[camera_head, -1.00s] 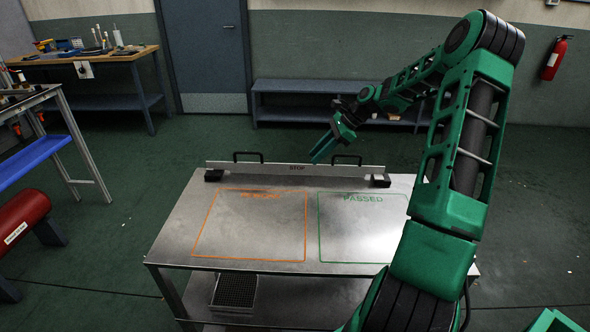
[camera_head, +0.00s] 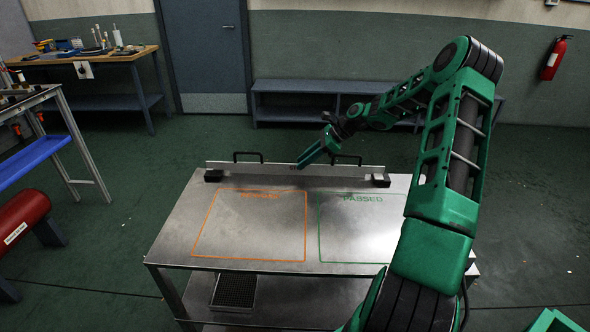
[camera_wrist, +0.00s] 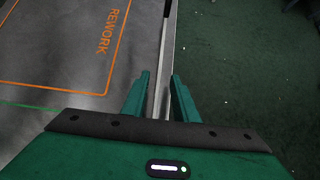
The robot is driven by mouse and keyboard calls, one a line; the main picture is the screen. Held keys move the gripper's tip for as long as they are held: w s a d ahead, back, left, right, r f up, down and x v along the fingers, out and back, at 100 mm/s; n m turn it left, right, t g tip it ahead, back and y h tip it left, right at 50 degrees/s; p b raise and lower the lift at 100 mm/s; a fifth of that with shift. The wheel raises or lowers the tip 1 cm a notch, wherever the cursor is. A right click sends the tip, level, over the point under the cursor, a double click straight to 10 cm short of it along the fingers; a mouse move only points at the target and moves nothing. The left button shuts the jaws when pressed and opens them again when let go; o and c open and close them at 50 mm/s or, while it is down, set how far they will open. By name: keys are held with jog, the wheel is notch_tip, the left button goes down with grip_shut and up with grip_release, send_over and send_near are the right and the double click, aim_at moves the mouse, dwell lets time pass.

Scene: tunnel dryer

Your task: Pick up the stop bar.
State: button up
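The stop bar (camera_head: 240,168) is a long thin pale metal bar standing on edge along the back of the steel table, resting on black end blocks. Two black loop handles (camera_head: 247,154) show behind its upper edge. In the wrist view my gripper (camera_wrist: 160,90) is open, one finger on each side of the bar (camera_wrist: 168,60) as seen from above. I cannot tell whether the fingertips reach below its top edge or touch it.
The steel table (camera_head: 180,235) has an orange REWORK outline and a green PASSED outline, both empty. A dark perforated tray (camera_head: 234,291) sits on its lower shelf. A low blue-grey bench (camera_head: 290,88) stands by the back wall. Green floor lies open behind the table.

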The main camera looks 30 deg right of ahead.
aim_at(294, 166)
jog(key=x, duration=0.3)
jog(key=shift+w+a+f, duration=0.2)
jog(key=shift+a+f, duration=0.05)
jog(key=shift+a, duration=0.05)
jog(key=shift+c, duration=0.4)
grip_shut()
jog(key=shift+r, duration=0.1)
dwell(0.7)
